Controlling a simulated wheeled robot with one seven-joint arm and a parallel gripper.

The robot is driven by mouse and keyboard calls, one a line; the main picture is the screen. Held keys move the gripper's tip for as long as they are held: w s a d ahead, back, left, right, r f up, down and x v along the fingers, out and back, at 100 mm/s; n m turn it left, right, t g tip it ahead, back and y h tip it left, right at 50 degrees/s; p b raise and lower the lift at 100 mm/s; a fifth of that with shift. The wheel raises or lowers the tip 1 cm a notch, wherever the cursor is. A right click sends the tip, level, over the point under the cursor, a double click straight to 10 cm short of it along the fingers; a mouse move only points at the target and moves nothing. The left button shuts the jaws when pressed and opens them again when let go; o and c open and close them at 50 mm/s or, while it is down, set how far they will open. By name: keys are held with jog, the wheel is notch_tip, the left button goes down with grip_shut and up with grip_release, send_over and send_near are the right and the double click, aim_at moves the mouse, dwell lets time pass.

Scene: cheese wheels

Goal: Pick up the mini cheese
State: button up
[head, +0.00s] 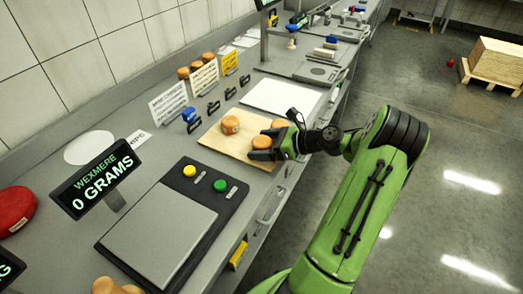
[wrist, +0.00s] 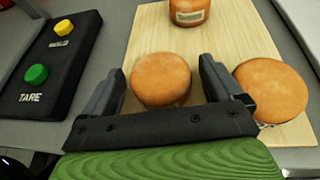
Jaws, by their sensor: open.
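Several small orange mini cheeses are on a light wooden board (head: 211,138). In the wrist view one mini cheese (wrist: 161,79) sits between the two open fingers of my gripper (wrist: 163,85), a little ahead of the palm. I cannot tell whether the fingers touch it. A second cheese (wrist: 270,90) lies just right of the right finger. A third cheese (wrist: 189,11) with a label is farther back; in the head view it is the labelled one (head: 230,125). In the head view my gripper (head: 262,155) is low at the board's near edge and partly hides the cheeses there.
A scale (head: 160,236) with yellow and green buttons stands left of the board, with its display (head: 96,180) reading 0 grams. A white sheet (head: 281,96) lies beyond the board. Signs (head: 168,103) and more orange cheeses (head: 196,66) stand along the wall.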

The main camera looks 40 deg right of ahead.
aim_at(262, 141)
jog(key=shift+w+a+f, duration=0.15)
jog(key=shift+w+f, duration=0.05)
jog(key=shift+w, duration=0.15)
jog(key=shift+r, duration=0.1)
jog(key=c, duration=1.1)
notch_tip(262, 141, up, 10)
jog(key=p, duration=0.4)
